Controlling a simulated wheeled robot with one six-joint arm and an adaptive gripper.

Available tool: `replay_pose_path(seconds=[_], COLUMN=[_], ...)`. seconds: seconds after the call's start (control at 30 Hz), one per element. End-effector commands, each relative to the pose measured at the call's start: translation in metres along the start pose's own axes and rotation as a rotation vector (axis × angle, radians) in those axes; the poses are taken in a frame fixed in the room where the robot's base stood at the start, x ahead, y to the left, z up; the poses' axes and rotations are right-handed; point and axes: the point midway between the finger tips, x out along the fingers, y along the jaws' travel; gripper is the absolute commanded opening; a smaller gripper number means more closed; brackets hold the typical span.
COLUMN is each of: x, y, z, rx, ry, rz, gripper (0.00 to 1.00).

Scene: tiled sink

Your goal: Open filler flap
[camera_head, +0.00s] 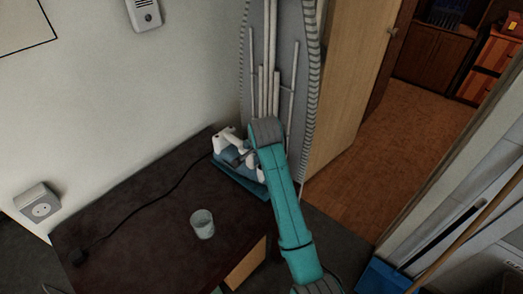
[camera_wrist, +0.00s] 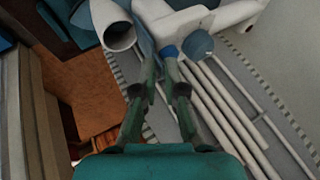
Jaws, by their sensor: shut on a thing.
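A white and blue steam iron (camera_head: 228,140) stands at the back right edge of the dark table, on a blue base (camera_head: 232,170). In the wrist view its white body (camera_wrist: 198,22) lies just beyond my fingertips. My gripper (camera_wrist: 166,58) is at the iron, with its dark fingers close together. They are shut on a small blue part of the iron, which looks like the filler flap (camera_wrist: 169,51). A rounded grey-blue piece (camera_wrist: 198,45) shows just right of the fingertips. In the head view my arm covers much of the gripper and the iron's right side.
A clear glass (camera_head: 202,223) stands on the dark table (camera_head: 130,225), in front of the iron. A black cord (camera_head: 150,205) crosses the table to the left. An ironing board (camera_head: 290,60) leans upright behind the iron. The table's middle is mostly free.

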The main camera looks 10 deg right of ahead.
Motion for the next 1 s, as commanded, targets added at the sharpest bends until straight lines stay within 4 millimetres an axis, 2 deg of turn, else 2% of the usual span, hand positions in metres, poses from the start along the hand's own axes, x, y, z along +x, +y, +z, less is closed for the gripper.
replay_pose_path(seconds=[0.47, 0.5, 0.57, 0.87, 1.0], x=[0.001, 0.001, 0.001, 0.0001, -0.0087], y=[-0.0017, -0.0016, -0.0016, -0.0013, -0.0017], z=[0.0006, 0.0006, 0.0006, 0.0002, 0.0001], rx=[-0.006, -0.006, -0.006, -0.006, -0.006], ry=[0.0, -0.001, -0.001, 0.0, 0.0], rz=[0.01, 0.01, 0.01, 0.01, 0.01], gripper=[0.0, 0.16, 0.29, 0.29, 0.29])
